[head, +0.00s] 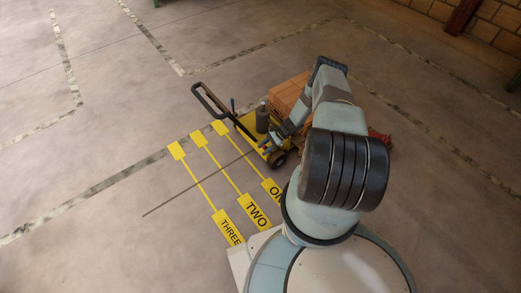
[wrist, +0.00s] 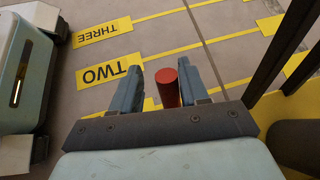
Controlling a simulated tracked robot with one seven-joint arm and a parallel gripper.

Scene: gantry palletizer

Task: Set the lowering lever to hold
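A red cylindrical knob (wrist: 168,88), which looks like the end of the lowering lever, stands between the two blue-grey fingers of my gripper (wrist: 160,72) in the wrist view. A gap shows between the knob and the left finger; the knob is closer to the right finger. The lever's shaft below the knob is hidden by the gripper body. In the head view my gripper (head: 272,141) is low beside the yellow pallet truck (head: 248,126), and the knob cannot be made out. The lever's setting cannot be read.
The truck's dark handle (head: 212,100) leans out to the left; a dark bar of it crosses the right of the wrist view (wrist: 278,50). A grey cylinder (head: 262,118) and orange-brown boxes (head: 288,95) are by the truck. Yellow floor labels, including TWO (head: 254,211), lie on open floor.

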